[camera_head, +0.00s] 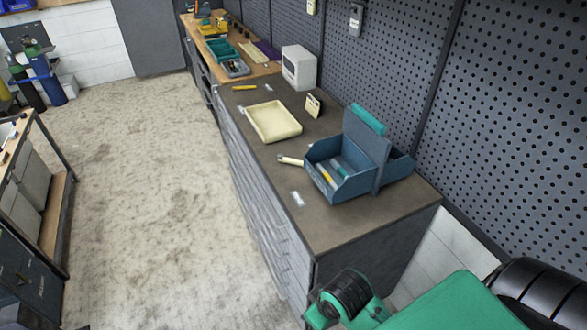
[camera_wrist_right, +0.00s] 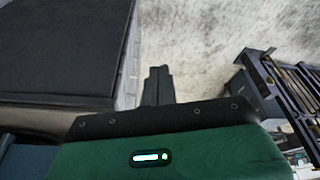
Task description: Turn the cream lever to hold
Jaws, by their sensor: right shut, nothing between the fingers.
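My left gripper is in neither view.
A cream tray (camera_head: 273,121) and a small upright card (camera_head: 313,105) stand behind the box. A white label (camera_head: 297,199) lies on the bench (camera_head: 345,228) in front of the lever. A perforated wall (camera_head: 395,75) rises along the right. The floor left of the bench is clear.

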